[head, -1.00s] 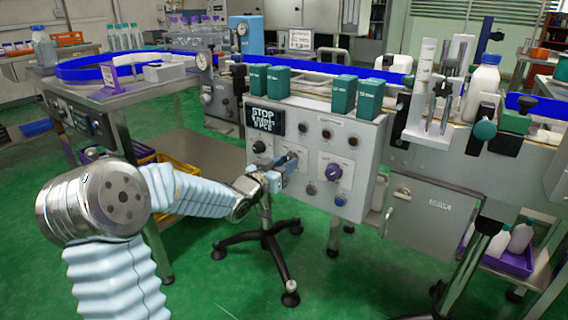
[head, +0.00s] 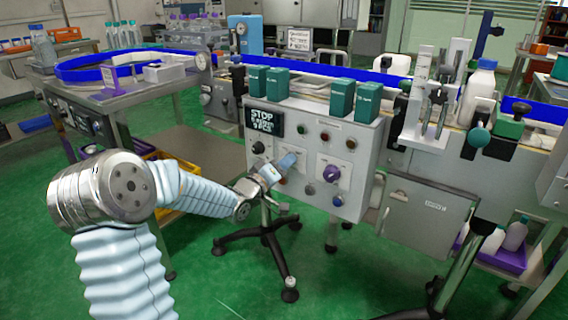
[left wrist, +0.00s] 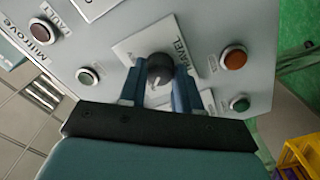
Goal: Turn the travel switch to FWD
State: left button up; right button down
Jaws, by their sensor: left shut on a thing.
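The grey control panel (head: 360,150) faces me in the head view. The travel switch (left wrist: 160,69) is a dark round knob on a white plate marked TRAVEL, seen in the left wrist view; in the head view my gripper hides it. My left gripper (head: 289,160) is at the panel, tilted, with its blue fingers shut on the knob from both sides. The fingers also show in the left wrist view (left wrist: 160,80). The pointer's setting and any FWD mark are not readable. My right gripper is not in view.
A purple knob (head: 331,173) sits right of my gripper and a black knob (head: 258,147) left of it. Round lamps and buttons surround the switch, including an orange one (left wrist: 233,58). Green boxes (head: 342,99) stand on the panel's top. A black-legged stand (head: 268,235) is below.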

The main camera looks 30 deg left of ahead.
pick_arm(q)
jog(key=shift+n, duration=0.6)
jog(key=o, duration=1)
jog(key=shift+o, duration=0.2)
jog(key=s+a, duration=0.1)
jog(key=s, duration=1.2)
jog(key=shift+s, duration=0.4)
